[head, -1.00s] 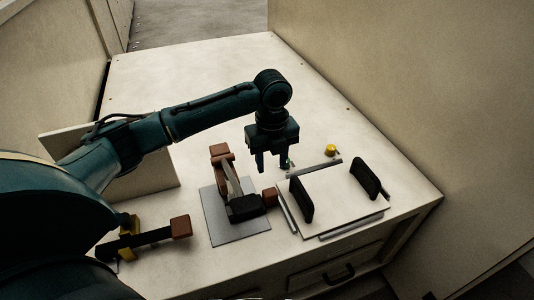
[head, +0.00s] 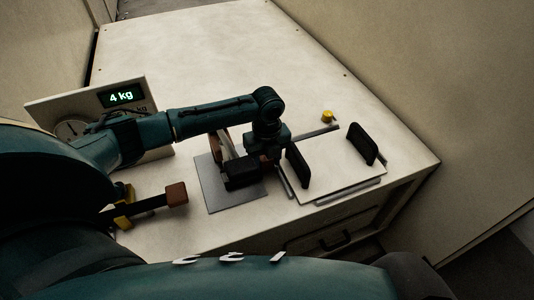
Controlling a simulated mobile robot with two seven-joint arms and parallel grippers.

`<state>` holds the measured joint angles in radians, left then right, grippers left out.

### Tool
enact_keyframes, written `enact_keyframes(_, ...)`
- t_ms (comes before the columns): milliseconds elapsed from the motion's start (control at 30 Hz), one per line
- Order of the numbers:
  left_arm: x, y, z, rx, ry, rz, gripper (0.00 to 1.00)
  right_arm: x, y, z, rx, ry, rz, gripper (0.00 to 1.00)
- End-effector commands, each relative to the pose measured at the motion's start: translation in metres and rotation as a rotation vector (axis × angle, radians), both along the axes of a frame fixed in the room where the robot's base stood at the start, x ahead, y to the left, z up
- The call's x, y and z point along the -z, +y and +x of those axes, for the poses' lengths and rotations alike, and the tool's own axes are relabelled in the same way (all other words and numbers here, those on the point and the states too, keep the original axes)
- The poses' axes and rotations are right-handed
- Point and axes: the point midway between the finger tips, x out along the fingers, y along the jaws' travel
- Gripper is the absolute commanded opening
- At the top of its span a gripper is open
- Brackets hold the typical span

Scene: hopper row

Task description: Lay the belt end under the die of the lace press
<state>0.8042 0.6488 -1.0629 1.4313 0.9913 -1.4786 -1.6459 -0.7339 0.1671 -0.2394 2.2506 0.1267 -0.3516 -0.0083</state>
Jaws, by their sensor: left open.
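A grey plate (head: 232,202) carries a device with a brown post (head: 216,147), a pale arm and a black block (head: 241,174); it looks like the lace press, but I cannot be sure. A dark strip with a brown block (head: 176,193) at its right end and a yellow piece (head: 125,208) at its left lies on the left; I cannot tell whether it is the belt. My left gripper (head: 267,157) is open and points down, between the black block and the pale board. Its fingertips are mostly hidden. My right gripper is out of view.
A pale board (head: 335,175) with two black upright handles (head: 298,165) and grey rails lies right of the device. A yellow knob (head: 327,116) stands behind it. A panel with a lit "4 kg" display (head: 121,97) stands at left. The back of the table is clear.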

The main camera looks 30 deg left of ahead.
Motion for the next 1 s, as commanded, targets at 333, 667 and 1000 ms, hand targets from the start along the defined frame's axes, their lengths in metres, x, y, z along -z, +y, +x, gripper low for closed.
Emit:
enact_keyframes(333,0.0009,0.0001,0.0001,0.0,0.0,0.0,0.35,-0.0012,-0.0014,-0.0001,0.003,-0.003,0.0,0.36)
enact_keyframes(667,0.0006,0.0003,0.0001,0.0,-0.001,0.001,0.35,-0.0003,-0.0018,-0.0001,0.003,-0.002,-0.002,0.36)
enact_keyframes(1000,0.0,0.0004,0.0005,-0.001,-0.001,0.0,0.38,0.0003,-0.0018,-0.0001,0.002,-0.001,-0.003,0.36)
